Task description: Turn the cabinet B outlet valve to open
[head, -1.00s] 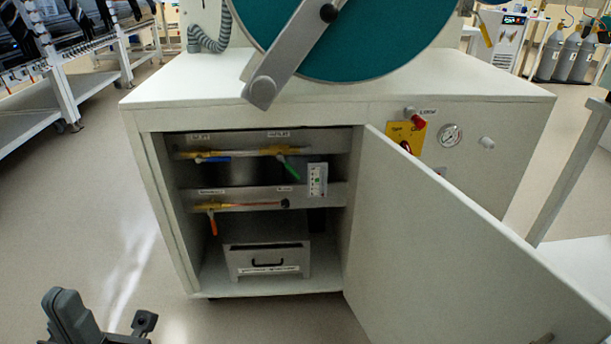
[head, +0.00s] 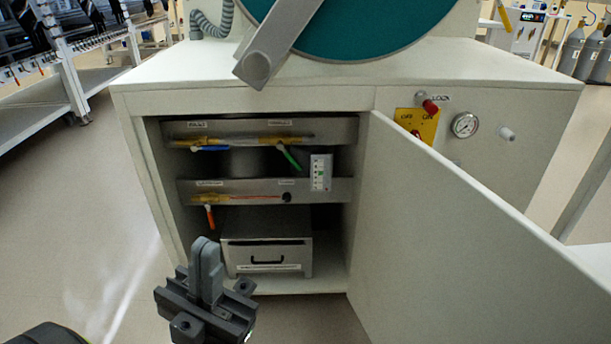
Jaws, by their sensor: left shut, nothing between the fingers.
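The open cabinet (head: 245,96) shows several valves on yellow-fitted pipes inside. On the upper rail, a blue valve handle (head: 210,148) lies nearly along its pipe. To its right, a green valve handle (head: 289,157) slants down and to the right, across its pipe. An orange valve handle (head: 209,215) hangs down from the lower rail. Small labels sit above the valves; they are too blurred to tell surely which is the outlet. My left gripper (head: 207,248) is shut and empty, in front of the cabinet's lower left opening, apart from the valves. My right gripper is out of view.
The cabinet door (head: 450,235) stands open to the right, bounding the opening. A drawer box (head: 267,257) sits on the cabinet floor. A small grey-white module (head: 320,172) is beside the green handle. The floor (head: 75,230) to the left is clear.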

